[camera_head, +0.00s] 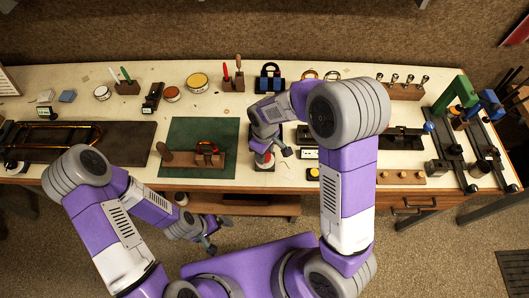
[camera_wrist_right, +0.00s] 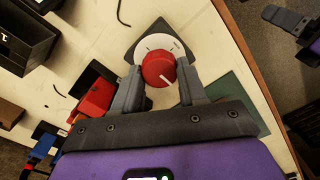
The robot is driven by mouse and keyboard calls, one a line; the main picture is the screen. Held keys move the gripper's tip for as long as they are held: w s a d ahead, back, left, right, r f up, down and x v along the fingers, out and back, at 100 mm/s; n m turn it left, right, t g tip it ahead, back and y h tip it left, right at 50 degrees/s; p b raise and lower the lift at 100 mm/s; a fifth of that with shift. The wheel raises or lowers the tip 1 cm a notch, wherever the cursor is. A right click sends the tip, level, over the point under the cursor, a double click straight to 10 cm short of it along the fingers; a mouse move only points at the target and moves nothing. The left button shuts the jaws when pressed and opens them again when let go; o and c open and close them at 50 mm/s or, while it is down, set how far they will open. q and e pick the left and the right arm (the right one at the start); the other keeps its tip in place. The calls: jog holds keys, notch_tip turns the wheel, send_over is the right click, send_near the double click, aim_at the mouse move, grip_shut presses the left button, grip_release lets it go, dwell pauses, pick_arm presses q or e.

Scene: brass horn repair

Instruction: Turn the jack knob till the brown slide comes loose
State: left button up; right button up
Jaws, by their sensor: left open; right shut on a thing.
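In the right wrist view, the red round jack knob (camera_wrist_right: 158,68) with a white pointer line sits on a pale round dial plate (camera_wrist_right: 168,38). My right gripper (camera_wrist_right: 160,78) is shut on the knob, one finger on each side. In the head view, my right gripper (camera_head: 270,152) is at the table's front, right of the green mat (camera_head: 228,130). A brown wooden fixture (camera_head: 183,158) with a reddish-brown curved slide (camera_head: 207,147) lies on that mat; I cannot tell how firmly the slide sits. My left gripper (camera_head: 218,235) is open and empty, off the table's front edge.
A dark mat with a long brass slide (camera_head: 55,127) lies at left. Tins, brushes and tools line the back. A metal frame with a green clamp (camera_head: 456,92) stands at far right. A small black box with a yellow top (camera_head: 313,174) is near my right arm.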

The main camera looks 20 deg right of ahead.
jog(key=shift+m, duration=1.9)
jog(key=o, duration=1.1)
jog(key=shift+c, duration=0.2)
notch_tip(320, 180, up, 8)
jog(key=shift+f+p, duration=0.15)
jog(key=shift+p, duration=0.25)
jog(key=shift+f, duration=0.1)
